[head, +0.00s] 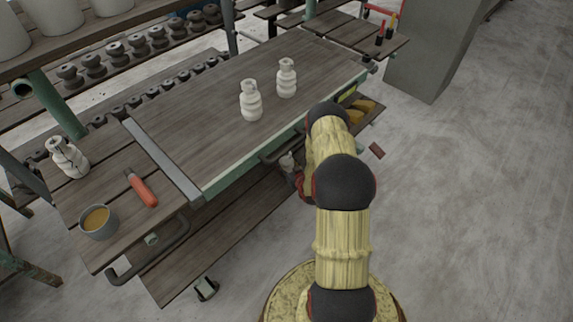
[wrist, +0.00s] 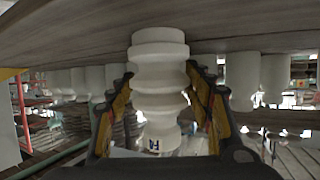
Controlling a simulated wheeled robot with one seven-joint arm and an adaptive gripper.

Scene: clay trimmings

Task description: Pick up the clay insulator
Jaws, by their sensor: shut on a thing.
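A pale ribbed clay insulator (wrist: 158,75) stands between the two fingers of my gripper (wrist: 160,92) in the wrist view. The fingers are shut on its sides, and a small dark mark shows on its near part. One end of it lies close to a planked surface; I cannot tell if they touch. Two more white insulators stand on the tabletop, one nearer (head: 251,102) and one farther (head: 286,78).
The wooden cart top (head: 200,105) is mostly clear. On its left part are a dark-cracked insulator (head: 68,158), an orange-handled tool (head: 141,188) and a grey cup (head: 98,221). A lower shelf (head: 215,245) lies beneath. Open concrete floor (head: 465,190) is at right.

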